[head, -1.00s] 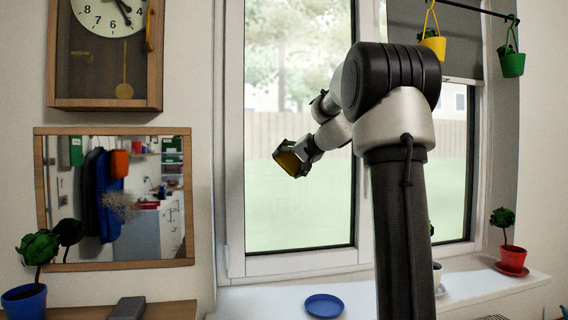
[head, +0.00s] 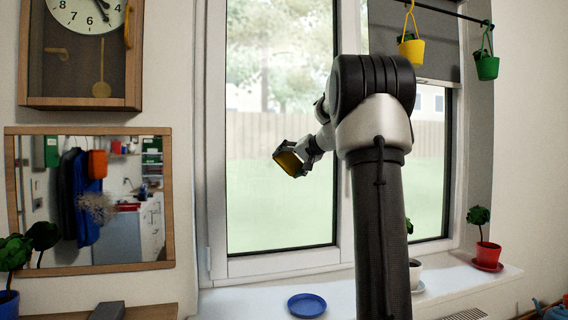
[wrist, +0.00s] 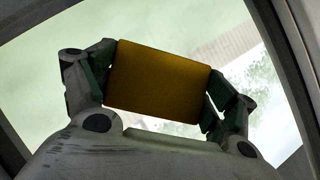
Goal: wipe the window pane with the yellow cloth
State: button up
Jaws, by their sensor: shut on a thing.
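The window pane (head: 275,215) is the large left pane, with a fence, grass and trees behind it. My gripper (head: 291,160) is in front of its middle, shut on the yellow cloth (head: 287,163). In the wrist view the cloth (wrist: 158,82) is a flat dark-yellow block between the two fingers of my gripper (wrist: 160,85), with the pane (wrist: 50,60) behind it. I cannot tell whether the cloth touches the glass. No clear smear shows on this pane.
A mirror (head: 130,235) with a greyish smear hangs left of the window, below a clock (head: 85,55). A blue saucer (head: 306,305) and a red pot (head: 488,254) stand on the sill (head: 250,300). Yellow (head: 412,52) and green (head: 487,67) pots hang at upper right.

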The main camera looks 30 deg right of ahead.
aim_at(295, 155)
jog(key=shift+s+d, duration=0.2)
jog(key=shift+d, duration=0.35)
jog(key=shift+s+d, duration=0.15)
jog(key=shift+d, duration=0.35)
jog(key=shift+w+r, duration=0.1)
jog(key=shift+r, duration=1)
jog(key=shift+w+a, duration=0.5)
jog(key=shift+a, duration=1.25)
jog(key=shift+w+a, duration=0.45)
jog(key=shift+a, duration=1.3)
jog(key=shift+w+a, duration=0.5)
jog(key=shift+a, duration=1.25)
jog(key=shift+w+r, duration=0.1)
jog(key=shift+r, duration=0.9)
jog(key=shift+s+d, duration=0.4)
jog(key=shift+d, duration=0.8)
jog(key=shift+s+d, duration=0.35)
jog(key=shift+d, duration=0.85)
jog(key=shift+s+d, duration=0.4)
jog(key=shift+d, duration=0.8)
jog(key=shift+s+d, duration=0.2)
jog(key=shift+d, duration=0.7)
jog(key=shift+s+d, duration=0.2)
jog(key=shift+d, duration=0.65)
jog(key=shift+s+a, duration=0.3)
jog(key=shift+s, duration=0.65)
jog(key=shift+s+a, duration=0.25)
jog(key=shift+s, duration=0.7)
jog(key=shift+s+a, duration=0.3)
jog(key=shift+s, duration=0.65)
